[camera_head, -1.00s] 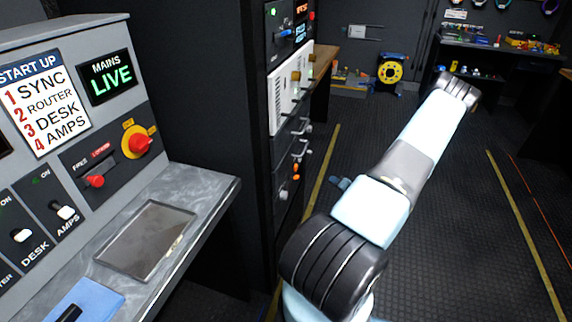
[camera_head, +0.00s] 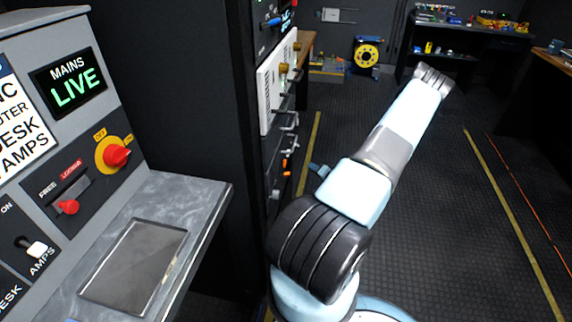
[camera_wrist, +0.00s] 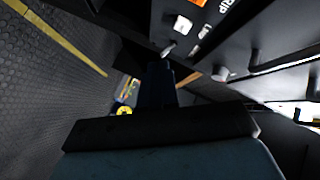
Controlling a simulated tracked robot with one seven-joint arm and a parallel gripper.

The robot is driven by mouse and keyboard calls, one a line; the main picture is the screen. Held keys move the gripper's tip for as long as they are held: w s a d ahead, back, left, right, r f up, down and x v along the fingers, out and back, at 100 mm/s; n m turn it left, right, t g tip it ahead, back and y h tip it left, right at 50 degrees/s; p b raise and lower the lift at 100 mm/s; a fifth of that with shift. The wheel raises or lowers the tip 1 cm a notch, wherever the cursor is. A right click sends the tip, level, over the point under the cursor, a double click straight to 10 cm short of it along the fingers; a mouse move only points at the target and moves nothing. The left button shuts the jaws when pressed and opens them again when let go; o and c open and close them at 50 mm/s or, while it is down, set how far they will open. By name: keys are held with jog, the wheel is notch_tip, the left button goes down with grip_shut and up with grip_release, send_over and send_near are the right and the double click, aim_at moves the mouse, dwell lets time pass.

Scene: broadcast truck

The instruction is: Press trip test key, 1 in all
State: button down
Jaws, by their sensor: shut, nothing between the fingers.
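The trip test key cannot be picked out for certain. In the wrist view an orange label (camera_wrist: 203,3) and the letters "RIP" on a dark panel show at the top edge, with pale knobs or keys (camera_wrist: 183,24) near them. My gripper (camera_wrist: 160,72) is shut and empty, its dark fingers pointing up the picture, below and apart from those pale parts. In the head view a small blue-grey part (camera_head: 319,170), probably my gripper's end, shows left of my arm near the rack; the rest is hidden behind the arm. Small orange parts (camera_head: 287,174) show on the rack's front.
A grey console (camera_head: 190,195) with a red rotary switch (camera_head: 117,156), levers and a "MAINS LIVE" sign (camera_head: 68,83) stands at left. The dark rack (camera_head: 262,175) with protruding handles is beside my arm. Open floor lies right; a yellow reel (camera_head: 367,54) stands far back.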

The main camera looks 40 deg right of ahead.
jog(key=w+a, duration=0.5)
jog(key=w, duration=0.1)
jog(key=shift+a, duration=0.15)
jog(key=shift+w+a, duration=0.55)
jog(key=shift+w, duration=0.1)
dwell(3.3)
jog(key=shift+s+d, duration=0.55)
jog(key=shift+s, duration=0.1)
jog(key=shift+s+d, duration=1.6)
jog(key=shift+s, duration=0.3)
